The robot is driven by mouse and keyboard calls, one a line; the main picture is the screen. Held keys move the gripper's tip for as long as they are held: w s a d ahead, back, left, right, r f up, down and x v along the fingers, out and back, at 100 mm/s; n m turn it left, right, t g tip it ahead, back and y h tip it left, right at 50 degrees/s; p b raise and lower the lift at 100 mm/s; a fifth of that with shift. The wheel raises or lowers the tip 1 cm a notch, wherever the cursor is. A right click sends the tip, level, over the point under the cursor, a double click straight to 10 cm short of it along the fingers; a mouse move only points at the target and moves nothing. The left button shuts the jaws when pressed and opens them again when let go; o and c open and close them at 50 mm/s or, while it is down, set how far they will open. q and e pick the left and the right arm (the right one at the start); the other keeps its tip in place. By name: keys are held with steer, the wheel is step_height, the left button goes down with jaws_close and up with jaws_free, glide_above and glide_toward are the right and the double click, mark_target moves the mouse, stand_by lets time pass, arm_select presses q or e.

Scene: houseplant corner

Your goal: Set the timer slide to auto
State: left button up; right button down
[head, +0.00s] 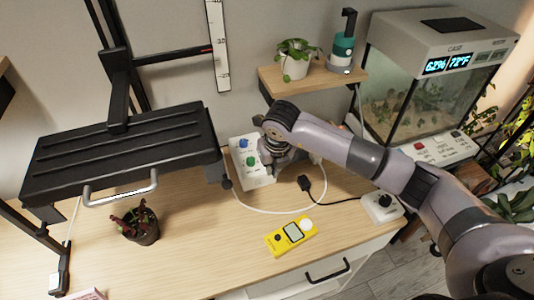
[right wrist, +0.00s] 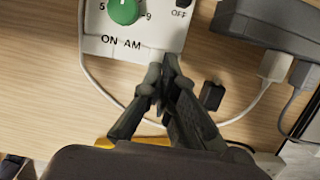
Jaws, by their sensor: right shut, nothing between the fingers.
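The timer box (head: 244,173) is white, with a blue knob (head: 243,143) and a green knob (head: 251,161). It lies on the wooden table behind my right gripper (head: 270,170), which hides its right part. In the right wrist view the box (right wrist: 98,46) shows the green knob (right wrist: 124,10), the printed words "ON AM" and "OFF", and a dark control (right wrist: 183,3) at the top edge. The slide's setting is not readable. My right gripper (right wrist: 164,64) is shut and empty, its tips at the box's near edge. My left gripper is out of view.
A black panel (head: 120,145) with a metal handle stands left of the box. A reddish potted plant (head: 138,224), a yellow meter (head: 291,236) and a black plug (head: 305,183) are on the table. A white cable (head: 262,210) loops nearby. A glass terrarium (head: 405,100) stands right.

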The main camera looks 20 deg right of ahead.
steer(key=shift+w+r+p, duration=0.15)
steer(key=shift+w+p, duration=0.05)
steer(key=shift+w, duration=0.75)
steer(key=shift+w+r+p, duration=0.15)
steer(key=shift+w+p, duration=0.05)
steer(key=shift+w, duration=0.75)
steer(key=shift+a, duration=0.1)
